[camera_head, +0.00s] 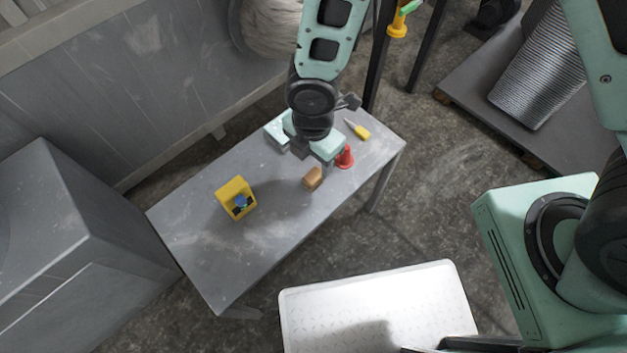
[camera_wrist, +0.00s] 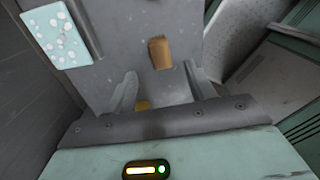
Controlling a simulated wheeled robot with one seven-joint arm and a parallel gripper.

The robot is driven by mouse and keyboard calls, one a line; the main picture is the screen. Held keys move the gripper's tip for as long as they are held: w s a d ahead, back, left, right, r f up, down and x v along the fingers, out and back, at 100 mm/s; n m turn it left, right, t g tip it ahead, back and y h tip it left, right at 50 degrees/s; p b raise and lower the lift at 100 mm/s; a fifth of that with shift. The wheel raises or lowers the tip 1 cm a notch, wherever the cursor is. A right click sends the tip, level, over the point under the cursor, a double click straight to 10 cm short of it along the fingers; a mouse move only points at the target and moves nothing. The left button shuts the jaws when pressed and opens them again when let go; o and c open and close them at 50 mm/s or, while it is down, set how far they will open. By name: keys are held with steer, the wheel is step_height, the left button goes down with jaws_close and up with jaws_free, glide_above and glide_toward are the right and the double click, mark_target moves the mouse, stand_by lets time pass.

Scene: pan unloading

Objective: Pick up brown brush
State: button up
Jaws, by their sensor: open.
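A small brown block-like thing (camera_head: 313,178), which I take to be the brown brush, rests on the grey table (camera_head: 190,250) near its front edge. My gripper (camera_head: 303,153) is above the table, just behind the brown thing in the head view, and its fingers are mostly hidden there. In the wrist view my gripper (camera_wrist: 161,75) is open, with nothing between its two fingers. The brown brush (camera_wrist: 160,52) shows beyond the fingertips, roughly in line with the gap between them. It does not appear to touch either finger.
A red cone-like piece (camera_head: 345,157) stands close right of the brush. A yellow-handled tool (camera_head: 358,130) lies farther right. A yellow container (camera_head: 236,198) stands to the left. A pale speckled block (camera_wrist: 57,35) shows in the wrist view. The table's left part is clear.

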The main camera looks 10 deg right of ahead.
mark_target(313, 174)
step_height(313, 174, down, 8)
steer(key=shift+f+b, duration=0.15)
steer(key=shift+b, duration=0.9)
steer(key=c, duration=1.1)
